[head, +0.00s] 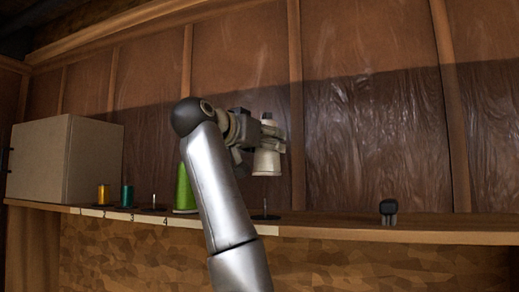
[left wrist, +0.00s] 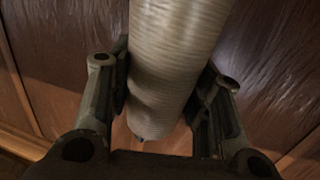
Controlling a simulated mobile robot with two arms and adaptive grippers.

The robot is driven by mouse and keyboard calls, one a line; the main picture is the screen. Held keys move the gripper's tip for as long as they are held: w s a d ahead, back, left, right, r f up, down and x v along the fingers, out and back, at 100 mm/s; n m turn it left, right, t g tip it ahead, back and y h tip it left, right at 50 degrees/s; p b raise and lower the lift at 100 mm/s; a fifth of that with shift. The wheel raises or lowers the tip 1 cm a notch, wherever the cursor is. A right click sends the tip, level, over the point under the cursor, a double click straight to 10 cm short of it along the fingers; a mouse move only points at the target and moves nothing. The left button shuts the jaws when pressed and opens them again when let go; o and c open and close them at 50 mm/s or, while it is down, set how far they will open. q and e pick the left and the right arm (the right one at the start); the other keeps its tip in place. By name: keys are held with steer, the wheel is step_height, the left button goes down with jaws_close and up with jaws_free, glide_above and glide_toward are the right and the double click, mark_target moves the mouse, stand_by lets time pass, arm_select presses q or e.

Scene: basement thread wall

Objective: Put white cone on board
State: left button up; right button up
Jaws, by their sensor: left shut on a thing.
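The white cone (head: 267,163) is held in my left gripper (head: 266,137) above the shelf, roughly upright. In the left wrist view the pale, ribbed cone (left wrist: 172,65) runs between the two dark fingers, which touch it on both sides. Below the cone in the head view is an empty upright pin (head: 265,209) on a dark round base; the cone is above it and apart from it. My right gripper is in neither view.
A yellow spool (head: 103,194), a teal spool (head: 127,196), another empty pin (head: 154,203) and a green cone (head: 184,190) stand to the left. A beige box (head: 60,160) is at far left. A small dark object (head: 388,210) stands right on otherwise clear shelf.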

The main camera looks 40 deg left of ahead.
mark_target(258, 173)
arm_select(q)
steer(key=shift+s+a+f+b, duration=0.15)
steer(key=shift+s+f+b, duration=0.05)
steer(key=shift+f+b, duration=0.35)
steer(key=shift+s+a+f+b, duration=0.1)
steer(key=shift+s+f+b, duration=0.05)
steer(key=shift+f+b, duration=0.4)
steer(key=f, duration=0.1)
steer(key=f+b, duration=0.2)
steer(key=shift+w+d+f, duration=0.2)
steer(key=shift+w+f, duration=0.05)
steer(key=shift+f, duration=0.1)
steer(key=shift+s+f+b, duration=0.1)
steer(key=shift+f+b, duration=0.6)
steer(key=shift+b, duration=0.1)
steer(key=shift+f+b, duration=0.45)
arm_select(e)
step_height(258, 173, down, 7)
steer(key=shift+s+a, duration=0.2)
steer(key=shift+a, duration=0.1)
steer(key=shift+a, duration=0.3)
arm_select(q)
steer(key=shift+f+b, duration=0.2)
steer(key=shift+b, duration=0.1)
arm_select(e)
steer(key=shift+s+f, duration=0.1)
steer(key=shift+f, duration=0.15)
